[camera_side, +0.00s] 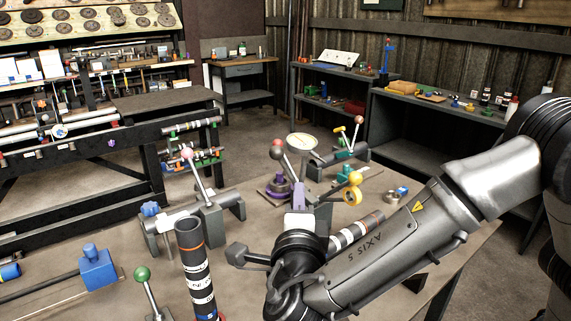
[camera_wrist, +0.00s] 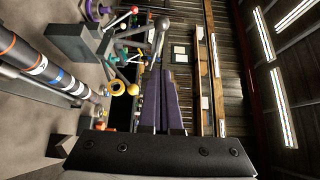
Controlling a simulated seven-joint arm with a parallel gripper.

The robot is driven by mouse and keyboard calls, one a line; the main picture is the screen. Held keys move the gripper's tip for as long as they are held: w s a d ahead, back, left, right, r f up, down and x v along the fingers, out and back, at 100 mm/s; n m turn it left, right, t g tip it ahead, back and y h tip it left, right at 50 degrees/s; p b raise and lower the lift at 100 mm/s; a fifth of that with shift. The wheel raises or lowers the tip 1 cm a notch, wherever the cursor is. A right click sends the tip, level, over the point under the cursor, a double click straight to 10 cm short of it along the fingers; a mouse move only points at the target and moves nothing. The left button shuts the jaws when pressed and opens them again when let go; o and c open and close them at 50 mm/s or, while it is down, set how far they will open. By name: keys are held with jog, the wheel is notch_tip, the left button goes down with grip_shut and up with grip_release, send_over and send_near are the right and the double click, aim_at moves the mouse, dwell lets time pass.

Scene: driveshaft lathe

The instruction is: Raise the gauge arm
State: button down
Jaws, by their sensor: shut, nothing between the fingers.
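I cannot tell for sure which part is the gauge arm. In the wrist view my gripper (camera_wrist: 162,76) has its dark fingers together, with nothing seen between them.
A lever with a pink knob (camera_side: 187,153) stands to the left. A striped upright tube (camera_side: 194,265) and a green-knobbed lever (camera_side: 142,273) are nearer. A blue block (camera_side: 97,268) sits at the left. Some bare bench lies between.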

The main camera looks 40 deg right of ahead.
aim_at(279, 153)
jog(key=w+a+x, duration=0.1)
jog(key=a+x, duration=0.1)
jog(key=x, duration=1)
jog(key=shift+w, duration=0.7)
jog(key=shift+d+f, duration=0.1)
jog(key=shift+w+r, duration=0.2)
jog(key=shift+w, duration=0.35)
jog(key=shift+w+r, duration=0.15)
jog(key=shift+w, duration=0.45)
